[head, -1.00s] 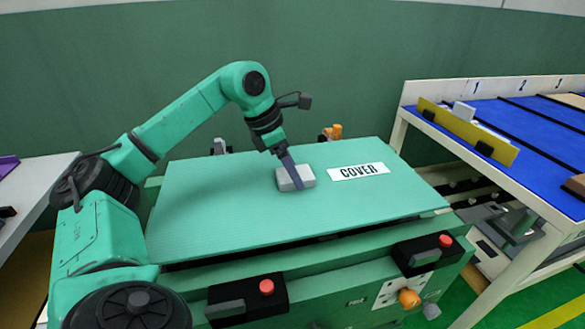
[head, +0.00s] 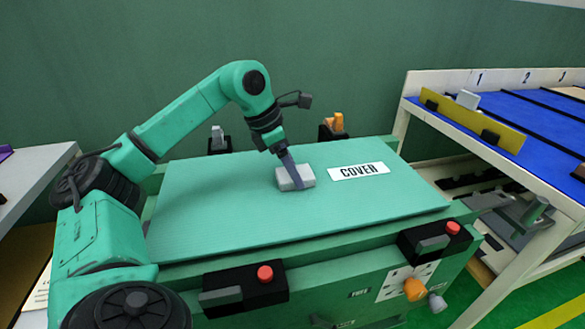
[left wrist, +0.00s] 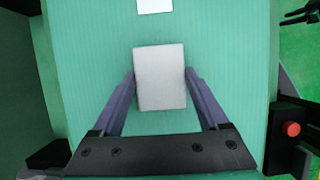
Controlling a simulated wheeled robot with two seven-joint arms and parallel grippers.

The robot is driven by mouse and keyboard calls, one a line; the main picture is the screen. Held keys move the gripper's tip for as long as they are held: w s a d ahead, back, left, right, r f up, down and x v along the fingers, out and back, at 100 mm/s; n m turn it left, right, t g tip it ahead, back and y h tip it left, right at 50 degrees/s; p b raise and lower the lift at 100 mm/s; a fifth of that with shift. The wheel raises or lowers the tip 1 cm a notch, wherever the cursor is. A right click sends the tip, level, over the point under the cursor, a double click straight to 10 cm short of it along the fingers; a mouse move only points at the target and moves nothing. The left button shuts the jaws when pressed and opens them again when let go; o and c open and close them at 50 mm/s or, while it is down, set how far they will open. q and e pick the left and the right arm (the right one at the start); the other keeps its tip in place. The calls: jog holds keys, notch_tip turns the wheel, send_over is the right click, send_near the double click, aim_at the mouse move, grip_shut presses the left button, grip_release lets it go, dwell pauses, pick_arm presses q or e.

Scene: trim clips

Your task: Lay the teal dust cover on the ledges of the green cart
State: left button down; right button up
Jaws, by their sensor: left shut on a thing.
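The teal dust cover (head: 235,215) is a flat ribbed panel with a white COVER label and a pale grey block-shaped handle (head: 295,178). My left gripper (head: 293,180) is shut on this handle; the left wrist view shows the handle (left wrist: 160,78) between its two fingers. The cover lies roughly level over the top of the green cart (head: 350,268) and hides most of its opening and ledges. A dark line shows under the cover's front edge. I cannot tell whether the cover touches the ledges. My right gripper is not in view.
Black clamps with red knobs (head: 265,273) (head: 452,228) stand on the cart's front rim. Two more stand at its back, with a grey lever (head: 218,135) and an orange lever (head: 335,122). A blue-topped bench (head: 545,125) is close on the right, a grey table (head: 30,170) on the left.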

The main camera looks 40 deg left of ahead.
aim_at(283, 175)
pick_arm(q)
jog(key=shift+f+b, duration=0.4)
jog(key=shift+f, duration=0.05)
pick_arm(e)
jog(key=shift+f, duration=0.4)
pick_arm(q)
grip_release()
jog(key=shift+p+v, duration=0.4)
jog(key=shift+v, duration=0.5)
jog(key=p+v, duration=0.1)
jog(key=v, duration=0.3)
jog(key=shift+r, duration=0.25)
jog(key=p+v, duration=0.3)
jog(key=v, duration=0.5)
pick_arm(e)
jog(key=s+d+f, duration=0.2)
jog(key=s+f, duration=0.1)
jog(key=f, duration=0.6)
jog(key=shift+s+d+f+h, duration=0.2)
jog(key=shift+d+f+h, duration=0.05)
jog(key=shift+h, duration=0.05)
pick_arm(q)
jog(key=shift+s+a+r, duration=0.1)
